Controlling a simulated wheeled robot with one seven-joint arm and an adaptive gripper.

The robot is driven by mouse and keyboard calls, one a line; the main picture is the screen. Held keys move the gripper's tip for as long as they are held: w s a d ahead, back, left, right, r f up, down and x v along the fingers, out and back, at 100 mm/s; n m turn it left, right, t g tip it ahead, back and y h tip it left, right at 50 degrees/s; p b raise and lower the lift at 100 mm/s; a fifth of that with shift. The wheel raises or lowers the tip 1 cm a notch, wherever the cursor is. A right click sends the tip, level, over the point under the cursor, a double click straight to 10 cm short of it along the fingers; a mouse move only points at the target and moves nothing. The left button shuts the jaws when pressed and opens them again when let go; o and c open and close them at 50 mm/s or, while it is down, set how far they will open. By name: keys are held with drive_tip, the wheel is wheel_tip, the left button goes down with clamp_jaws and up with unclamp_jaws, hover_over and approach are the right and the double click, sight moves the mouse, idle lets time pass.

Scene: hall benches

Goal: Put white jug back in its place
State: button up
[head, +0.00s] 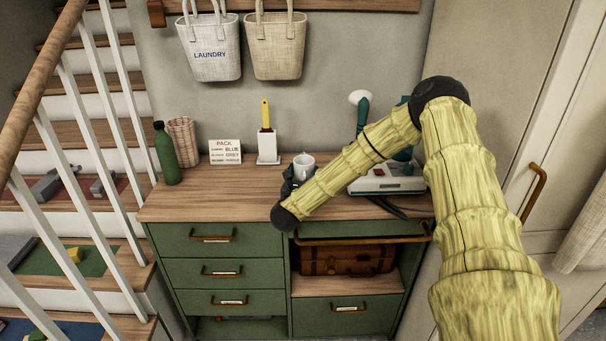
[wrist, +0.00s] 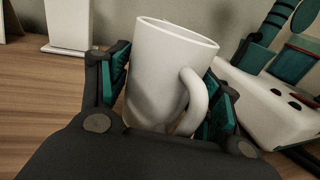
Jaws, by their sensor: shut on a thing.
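The white jug (head: 303,166) is upright at the middle of the wooden bench top (head: 240,190). In the wrist view the jug (wrist: 165,75) stands between the two teal-padded fingers, its handle on the right. My gripper (wrist: 168,100) is shut on the jug's sides. In the head view my gripper (head: 292,180) is partly hidden by my arm. The jug's base is hidden by the gripper in the wrist view, so I cannot tell whether it touches the bench top.
A white and teal machine (head: 385,181) stands right of the jug. Behind and left are a white block with a yellow-handled brush (head: 266,147), a sign (head: 226,152), a green bottle (head: 166,154) and a woven basket (head: 183,140). Free bench top lies left of the jug.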

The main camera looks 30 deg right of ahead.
drive_tip(key=shift+f, duration=0.2)
drive_tip(key=shift+f, duration=0.1)
drive_tip(key=o, duration=1.2)
drive_tip(key=shift+r, duration=0.2)
drive_tip(key=b+v, duration=0.2)
drive_tip(key=v, duration=0.8)
drive_tip(key=shift+s+a+f+b, duration=0.1)
drive_tip(key=shift+s+a+b, duration=0.2)
drive_tip(key=shift+b, duration=0.1)
drive_tip(key=shift+s+a, duration=0.4)
drive_tip(key=shift+s, duration=0.05)
